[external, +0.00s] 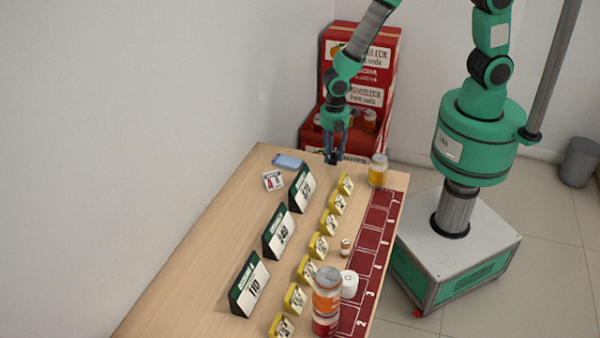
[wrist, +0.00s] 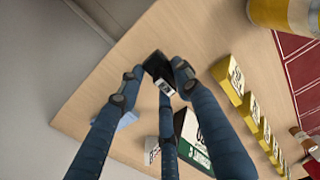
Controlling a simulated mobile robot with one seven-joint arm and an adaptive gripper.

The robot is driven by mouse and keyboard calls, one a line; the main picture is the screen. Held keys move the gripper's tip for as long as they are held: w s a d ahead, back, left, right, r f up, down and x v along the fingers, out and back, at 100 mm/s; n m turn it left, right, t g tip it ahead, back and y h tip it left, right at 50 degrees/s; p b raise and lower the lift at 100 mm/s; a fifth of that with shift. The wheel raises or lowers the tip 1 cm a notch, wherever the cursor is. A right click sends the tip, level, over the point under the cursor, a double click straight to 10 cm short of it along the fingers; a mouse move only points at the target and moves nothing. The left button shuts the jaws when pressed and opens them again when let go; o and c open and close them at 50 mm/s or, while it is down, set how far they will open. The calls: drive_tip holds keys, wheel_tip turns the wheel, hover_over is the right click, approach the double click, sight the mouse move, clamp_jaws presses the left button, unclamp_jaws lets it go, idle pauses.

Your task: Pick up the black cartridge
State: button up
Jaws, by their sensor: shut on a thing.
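The black cartridge (wrist: 156,69) is a small dark block with a light label on one end. In the wrist view it sits between the fingertips of my gripper (wrist: 158,82), which is shut on it. In the external view my gripper (external: 335,150) hangs over the far end of the wooden counter, with the dark cartridge (external: 333,158) at its tips. It appears to be above the counter top, but the exact gap is hard to tell.
A jar with yellow contents (external: 378,170) stands right of my gripper. A row of yellow tags (external: 329,222) and several green-white number signs (external: 278,232) run along the counter (external: 190,270). A blue item (external: 287,161) lies left. A red display (external: 362,75) stands behind.

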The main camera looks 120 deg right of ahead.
drive_tip(key=s+a+r+p, duration=0.1)
drive_tip(key=s+a+p, duration=0.1)
drive_tip(key=s, duration=1.2)
drive_tip(key=shift+a, duration=0.6)
drive_tip(key=shift+s+r, duration=0.1)
